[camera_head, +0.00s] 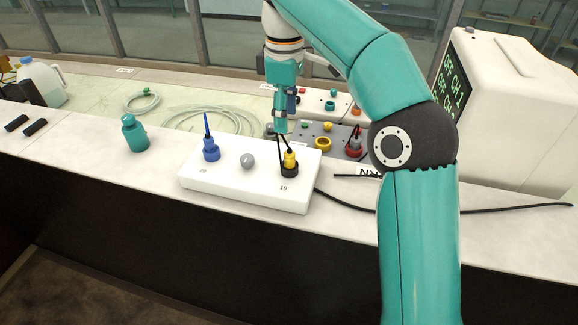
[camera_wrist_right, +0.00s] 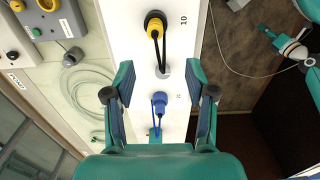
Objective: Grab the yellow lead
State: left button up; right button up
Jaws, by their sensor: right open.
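The yellow lead's plug (camera_head: 290,159) stands upright in a black socket at the right end of a white box (camera_head: 250,202), by the marking 10. Thin black cable rises from its top. My right gripper (camera_head: 281,128) points down above and behind the box, close to the plug in the picture. In the right wrist view, the plug (camera_wrist_right: 156,24) lies beyond the open fingers (camera_wrist_right: 160,78), not between them. The grey knob (camera_wrist_right: 163,70) and blue plug (camera_wrist_right: 160,103) show between or below the fingers. A teal and white part, apparently my left arm's end (camera_wrist_right: 288,46), shows there, its jaws unclear.
A blue plug (camera_head: 211,150) and grey knob (camera_head: 247,161) share the box. A teal bottle (camera_head: 135,134) stands left. Behind are coiled tubing (camera_head: 215,117) and a grey panel with a yellow ring (camera_head: 323,145). A white display unit (camera_head: 515,115) stands right; black cable (camera_head: 500,209) crosses the bench.

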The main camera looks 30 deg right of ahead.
jog(key=b, duration=0.1)
send_over(289, 152)
jog(key=f, duration=0.3)
jog(key=a+f, duration=0.1)
jog(key=f, duration=0.1)
jog(key=shift+f, duration=0.55)
jog(key=shift+w+d+f+b, duration=0.1)
jog(key=shift+f+b, duration=0.2)
jog(key=shift+f, duration=0.15)
jog(key=f, duration=0.2)
jog(key=d+f, duration=0.1)
jog(key=f, duration=0.1)
jog(key=shift+s+b, duration=0.2)
jog(key=shift+b, duration=0.15)
jog(key=shift+a+f, duration=0.1)
jog(key=shift+f, duration=0.3)
pick_arm(q)
notch_tip(289, 152, down, 3)
jog(key=shift+w+f, duration=0.1)
pick_arm(e)
grip_shut()
